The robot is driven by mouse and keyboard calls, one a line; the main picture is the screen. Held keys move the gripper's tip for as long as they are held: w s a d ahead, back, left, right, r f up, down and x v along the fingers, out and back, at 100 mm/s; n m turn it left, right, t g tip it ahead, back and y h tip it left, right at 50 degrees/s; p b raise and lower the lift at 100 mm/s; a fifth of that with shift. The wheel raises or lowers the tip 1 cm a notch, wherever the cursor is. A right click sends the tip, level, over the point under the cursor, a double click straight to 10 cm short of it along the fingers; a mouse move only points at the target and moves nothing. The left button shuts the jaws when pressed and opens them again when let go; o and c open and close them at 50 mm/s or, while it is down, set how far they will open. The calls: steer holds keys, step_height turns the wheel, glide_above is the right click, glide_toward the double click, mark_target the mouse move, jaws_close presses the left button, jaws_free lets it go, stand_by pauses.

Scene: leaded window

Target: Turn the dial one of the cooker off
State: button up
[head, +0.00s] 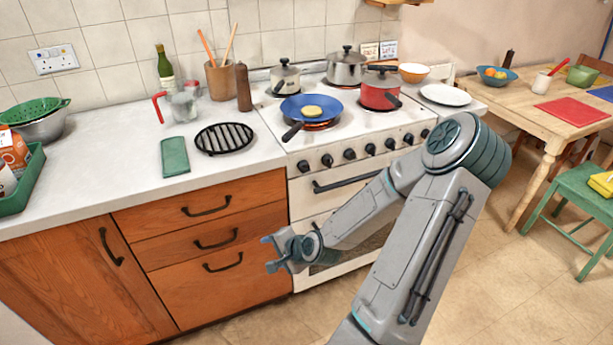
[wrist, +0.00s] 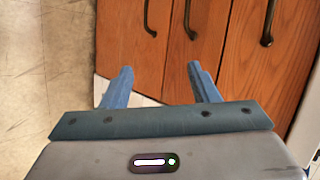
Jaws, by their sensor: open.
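The white cooker (head: 300,213) stands right of the wooden drawers. A row of several black dials runs along its front panel, above the oven handle (head: 345,181). The leftmost dial (head: 304,166) is in clear view; I cannot read any labels or settings. Red glow shows under the blue frying pan (head: 296,104), which holds a yellow round food (head: 312,111). My gripper (head: 268,254) is open and empty, in front of the drawers and the cooker's left edge, well below the dials. In the wrist view its two fingers (wrist: 163,88) are apart, with drawer fronts beyond; no dial shows there.
A red pot (head: 380,92) and steel pots (head: 345,68) stand on the hob. The frying pan's handle (head: 292,131) points toward the front edge, above the dials. A wooden table (head: 535,100) and green chair (head: 575,190) stand right. Floor is clear before the cooker.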

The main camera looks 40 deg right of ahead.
steer(key=w+d+r+m+t+h+b, duration=0.1)
steer(key=d+r+m+t+h, duration=0.2)
steer(key=d+r+m+t, duration=0.35)
steer(key=m+t+h, duration=0.1)
steer(key=m+h, duration=0.4)
steer(key=m, duration=0.2)
glide_toward(306, 171)
steer(key=x, duration=0.9)
steer(key=shift+w+d, duration=0.1)
steer(key=c, duration=1)
